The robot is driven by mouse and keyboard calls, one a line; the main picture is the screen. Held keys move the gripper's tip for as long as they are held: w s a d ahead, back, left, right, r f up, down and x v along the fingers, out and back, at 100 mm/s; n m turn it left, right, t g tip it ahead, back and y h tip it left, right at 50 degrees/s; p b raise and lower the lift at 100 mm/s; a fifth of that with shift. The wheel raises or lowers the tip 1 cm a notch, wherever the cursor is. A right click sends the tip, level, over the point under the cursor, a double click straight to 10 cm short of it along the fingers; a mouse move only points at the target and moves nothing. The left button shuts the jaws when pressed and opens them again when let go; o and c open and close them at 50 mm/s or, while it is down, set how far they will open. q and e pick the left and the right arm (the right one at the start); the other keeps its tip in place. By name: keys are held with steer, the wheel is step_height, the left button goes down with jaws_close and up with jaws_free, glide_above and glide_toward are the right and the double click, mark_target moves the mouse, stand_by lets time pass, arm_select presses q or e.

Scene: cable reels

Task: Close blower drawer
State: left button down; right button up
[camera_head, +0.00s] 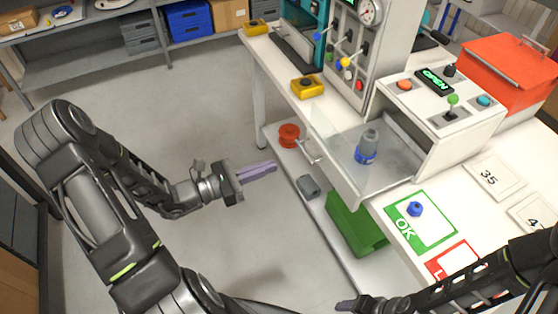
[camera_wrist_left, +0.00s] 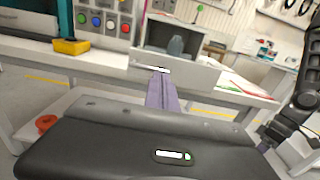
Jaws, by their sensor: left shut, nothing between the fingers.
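The blower drawer (camera_head: 349,187) is pulled out from the white blower unit (camera_head: 436,112) on the bench. A grey bottle-like part with a blue base (camera_head: 367,147) stands upright in it. The drawer has a silver handle (camera_head: 308,152) on its front; the drawer front also shows in the left wrist view (camera_wrist_left: 183,72). My left gripper (camera_head: 274,167) is shut and empty, left of the drawer front and apart from it in the head view. In the left wrist view its purple fingers (camera_wrist_left: 161,92) point toward the drawer handle.
A green OK mat (camera_head: 432,236) with a blue part and a red mat (camera_head: 452,261) lie on the bench right of the drawer. A green bin (camera_head: 354,225) and a red reel (camera_head: 289,135) are on the lower shelf. The floor on the left is clear.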

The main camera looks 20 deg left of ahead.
mark_target(321, 148)
arm_select(q)
steer(key=p+x, duration=0.2)
steer(key=x, duration=0.9)
steer(key=shift+w+d+r, duration=0.1)
steer(key=shift+w+d, duration=0.15)
steer(key=shift+w, duration=0.05)
steer(key=shift+w+d+p, duration=0.35)
steer(key=shift+w+d, duration=0.05)
steer(key=shift+w, duration=0.1)
steer(key=shift+w+d, duration=0.1)
steer(key=b+x, duration=0.3)
steer(key=x, duration=0.6)
steer(key=b+x, duration=0.3)
steer(key=x, duration=0.7)
steer(key=shift+w+f, duration=0.1)
steer(key=shift+f, duration=0.15)
steer(key=shift+w+d, duration=0.2)
steer(key=shift+r, duration=0.35)
steer(key=shift+r, duration=0.1)
steer(key=shift+a, duration=0.1)
